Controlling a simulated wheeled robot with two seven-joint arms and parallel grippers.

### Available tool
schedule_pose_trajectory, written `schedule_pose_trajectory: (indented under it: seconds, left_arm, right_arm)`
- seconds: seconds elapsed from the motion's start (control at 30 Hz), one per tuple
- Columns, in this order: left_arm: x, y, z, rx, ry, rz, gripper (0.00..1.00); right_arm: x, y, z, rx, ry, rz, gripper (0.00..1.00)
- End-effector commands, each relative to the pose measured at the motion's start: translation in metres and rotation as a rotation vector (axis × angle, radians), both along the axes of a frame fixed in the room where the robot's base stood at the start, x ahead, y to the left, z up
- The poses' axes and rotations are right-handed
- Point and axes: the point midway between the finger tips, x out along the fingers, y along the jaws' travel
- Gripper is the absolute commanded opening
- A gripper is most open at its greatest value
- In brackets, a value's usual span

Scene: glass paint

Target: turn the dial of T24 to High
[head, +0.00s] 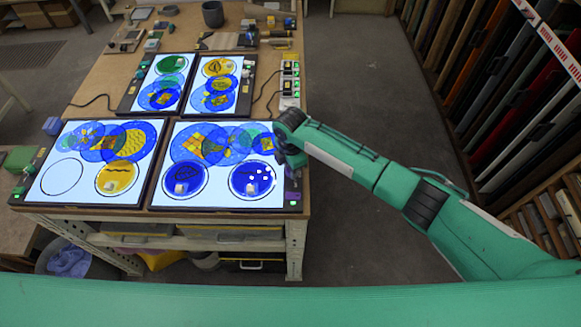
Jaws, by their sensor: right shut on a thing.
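Four lit light panels lie on the wooden table: near right (228,199), near left (52,165), far right (243,66) and far left (150,72). The number T24 cannot be read on any of them. My right gripper (289,158) points down at the right edge of the near right panel. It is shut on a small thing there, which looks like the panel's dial. The gripper hides the dial and its setting. My left gripper is out of view.
Blue and yellow painted glass discs (130,142) lie on the panels. A power strip (289,85) with green lights is at the table's right edge. A glass rack (505,110) is on the right; the floor between is clear.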

Motion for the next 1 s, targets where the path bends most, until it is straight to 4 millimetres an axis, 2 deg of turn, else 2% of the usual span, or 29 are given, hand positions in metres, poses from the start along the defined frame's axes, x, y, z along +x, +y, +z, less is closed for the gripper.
schedule_pose_trajectory:
  seconds: [0.53,0.57,0.67,1.0]
  left_arm:
    - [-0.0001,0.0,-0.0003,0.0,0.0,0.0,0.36]
    - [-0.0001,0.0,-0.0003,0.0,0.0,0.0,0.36]
    - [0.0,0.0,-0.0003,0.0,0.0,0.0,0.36]
    - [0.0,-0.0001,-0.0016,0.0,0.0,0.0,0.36]
  right_arm:
    - [0.0006,0.0005,0.0013,0.001,-0.002,0.027,0.04]
    - [0.0006,0.0005,0.0013,0.001,-0.002,0.027,0.28]
    - [0.0006,0.0005,0.0012,0.001,-0.002,0.027,0.48]
    - [0.0006,0.0002,0.0026,0.0,-0.001,0.026,0.48]
